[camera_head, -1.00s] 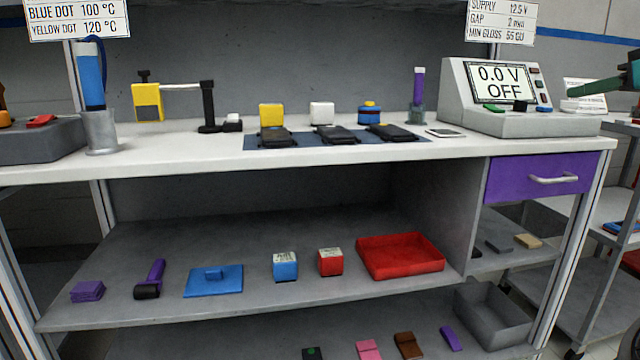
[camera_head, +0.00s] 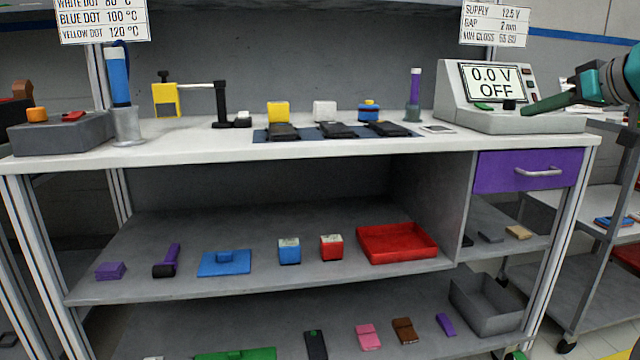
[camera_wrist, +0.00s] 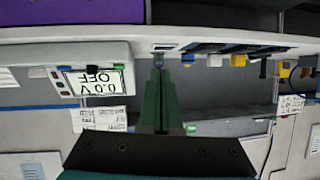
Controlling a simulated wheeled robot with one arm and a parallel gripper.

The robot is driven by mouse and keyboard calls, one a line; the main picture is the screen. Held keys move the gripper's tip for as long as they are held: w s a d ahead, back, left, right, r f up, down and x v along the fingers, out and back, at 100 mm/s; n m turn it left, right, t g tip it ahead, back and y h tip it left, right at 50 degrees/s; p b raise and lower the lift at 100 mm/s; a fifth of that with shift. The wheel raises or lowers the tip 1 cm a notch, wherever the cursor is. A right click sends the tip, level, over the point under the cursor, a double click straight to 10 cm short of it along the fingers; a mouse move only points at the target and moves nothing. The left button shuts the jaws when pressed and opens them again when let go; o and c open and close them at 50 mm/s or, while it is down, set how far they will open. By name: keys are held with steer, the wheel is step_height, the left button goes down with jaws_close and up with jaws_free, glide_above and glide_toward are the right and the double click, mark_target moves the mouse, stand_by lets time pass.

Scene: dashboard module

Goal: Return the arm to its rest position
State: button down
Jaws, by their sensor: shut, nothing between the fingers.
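My arm comes in from the right edge in the head view, with my gripper (camera_head: 528,110) at its end. The green fingers are together and empty. They show in front of the power supply (camera_head: 500,95), whose screen reads 0.0 V OFF. I cannot tell whether they touch it. In the wrist view, which is upside down, the shut fingers (camera_wrist: 158,75) point toward the bench edge and the power supply (camera_wrist: 85,75) is to their left.
The white bench top (camera_head: 300,150) carries a dark mat with several dark pieces, a yellow clamp-like stand (camera_head: 190,97) and a grey block (camera_head: 60,135) at left. A purple drawer (camera_head: 525,170) is shut. A lower shelf holds a red tray (camera_head: 398,243). A cart (camera_head: 610,205) stands at right.

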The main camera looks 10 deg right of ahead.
steer(key=s+a+f+g+y+p, duration=0.1)
steer(key=a+f+g, duration=0.1)
steer(key=a+f, duration=0.35)
steer(key=s+a+f+g, duration=0.1)
steer(key=a+f+g, duration=0.15)
steer(key=a, duration=0.65)
steer(key=s+a+f+g+y+p, duration=0.1)
steer(key=a+f+g, duration=0.1)
steer(key=a+f, duration=0.4)
steer(key=s+a+f+g+h+p, duration=0.2)
steer(key=s+a+f+g, duration=0.2)
steer(key=s+a+f, duration=0.6)
steer(key=s+f+g+h, duration=0.1)
steer(key=s+f+g, duration=0.1)
steer(key=s+f, duration=0.5)
steer(key=s+d+f+m+g+h+p, duration=0.1)
steer(key=s+f, duration=0.6)
steer(key=s, duration=0.7)
steer(key=shift+d+g+h, duration=0.2)
steer(key=shift+g+h, duration=0.3)
steer(key=shift+g, duration=0.05)
steer(key=shift+a, duration=0.1)
